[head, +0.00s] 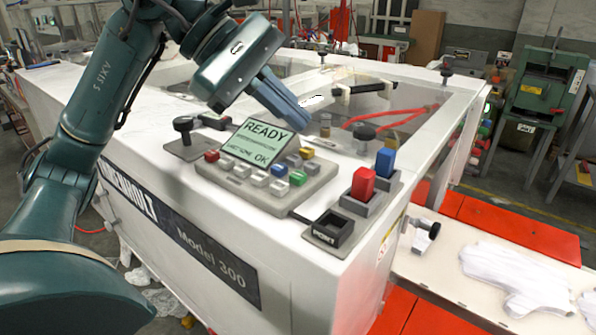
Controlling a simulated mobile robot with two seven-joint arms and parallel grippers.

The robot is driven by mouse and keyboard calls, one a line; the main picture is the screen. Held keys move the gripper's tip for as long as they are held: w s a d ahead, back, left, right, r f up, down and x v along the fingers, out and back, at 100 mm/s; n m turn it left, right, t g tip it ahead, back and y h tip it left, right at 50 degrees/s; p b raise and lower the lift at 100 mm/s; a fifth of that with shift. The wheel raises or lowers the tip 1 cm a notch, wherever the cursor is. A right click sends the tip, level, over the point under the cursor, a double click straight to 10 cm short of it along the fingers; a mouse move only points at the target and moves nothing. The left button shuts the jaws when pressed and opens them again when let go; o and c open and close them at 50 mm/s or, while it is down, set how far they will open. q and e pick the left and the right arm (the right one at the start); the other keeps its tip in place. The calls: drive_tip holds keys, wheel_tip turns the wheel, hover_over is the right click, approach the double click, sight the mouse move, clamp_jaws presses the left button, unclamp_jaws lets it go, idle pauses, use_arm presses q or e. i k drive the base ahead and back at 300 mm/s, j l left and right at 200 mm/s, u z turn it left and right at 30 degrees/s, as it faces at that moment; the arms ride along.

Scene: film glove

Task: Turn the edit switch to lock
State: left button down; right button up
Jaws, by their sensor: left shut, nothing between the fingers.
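My left gripper (300,120) is shut and empty, its blue-grey fingers angled down over the control panel on the white machine. The fingertips are just above and behind the panel's display. A small white patch with dark marks (312,100) shows beside the fingers. A small brass-coloured cylinder (325,125) stands just right of the fingertips. A black knob (365,133) stands further right, and another black knob (183,125) sits on a grey plate left of the display. I cannot read an edit or lock label, so which of these is the edit switch is unclear.
The display (257,142) reads READY and OK, above several coloured buttons. White gloves (510,278) lie on the lower right table.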

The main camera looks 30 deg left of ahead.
sight(184, 125)
drive_tip(key=k, duration=1)
